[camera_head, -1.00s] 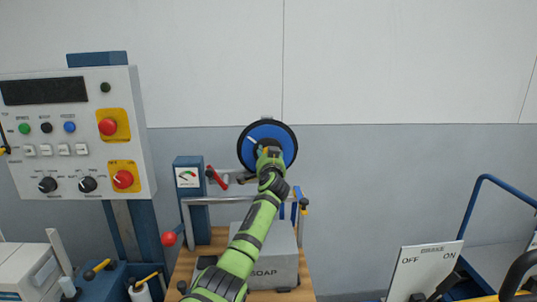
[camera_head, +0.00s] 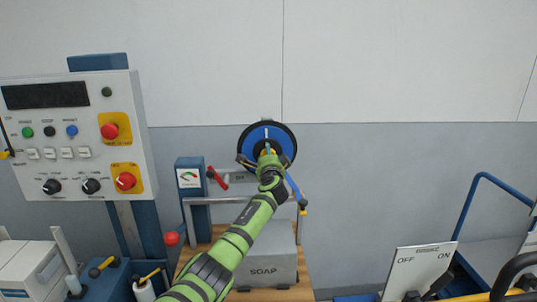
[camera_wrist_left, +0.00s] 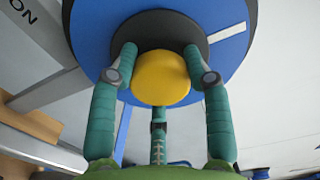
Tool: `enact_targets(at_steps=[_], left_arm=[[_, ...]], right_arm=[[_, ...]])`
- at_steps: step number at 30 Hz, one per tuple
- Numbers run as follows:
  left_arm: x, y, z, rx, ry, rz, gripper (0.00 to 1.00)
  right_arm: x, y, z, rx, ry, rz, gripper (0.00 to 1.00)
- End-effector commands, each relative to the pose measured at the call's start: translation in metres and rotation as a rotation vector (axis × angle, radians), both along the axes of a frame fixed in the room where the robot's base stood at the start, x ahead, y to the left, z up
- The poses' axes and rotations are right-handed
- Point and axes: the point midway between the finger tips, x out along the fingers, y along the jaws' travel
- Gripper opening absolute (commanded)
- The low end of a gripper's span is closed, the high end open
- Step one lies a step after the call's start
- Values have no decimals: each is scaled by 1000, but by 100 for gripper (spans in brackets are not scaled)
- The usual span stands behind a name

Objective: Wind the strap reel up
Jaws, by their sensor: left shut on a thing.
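The strap reel (camera_head: 285,134) is a blue disc with a black rim, upright at the wall behind the bench. A white mark shows near its top. In the left wrist view the reel (camera_wrist_left: 95,30) has a dark hub and a yellow knob (camera_wrist_left: 160,78) at its centre. My left gripper (camera_head: 267,158) covers the middle of the reel, with its green fingers closed around the knob. A blue strap (camera_head: 293,186) runs down to the right from behind my gripper to a yellow-tipped end. My right gripper is out of view.
A grey SOAP box (camera_head: 270,264) sits on the wooden bench (camera_head: 301,291) below my arm. A metal rail (camera_head: 223,201), a gauge post (camera_head: 189,210) and red-handled parts stand left of the reel. A control panel (camera_head: 70,160) stands further left. The wall right of the reel is clear.

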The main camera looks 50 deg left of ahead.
Motion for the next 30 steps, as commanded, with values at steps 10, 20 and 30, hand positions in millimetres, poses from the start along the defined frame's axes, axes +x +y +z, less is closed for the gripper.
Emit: enact_targets(at_steps=[10, 20, 30], left_arm=[[-2, 2, -1, 53, 65, 6, 0], [-2, 2, -1, 59, 71, 6, 0], [-1, 1, 0, 56, 65, 3, 74]], right_arm=[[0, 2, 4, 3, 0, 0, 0], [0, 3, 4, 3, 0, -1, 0], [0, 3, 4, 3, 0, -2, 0]])
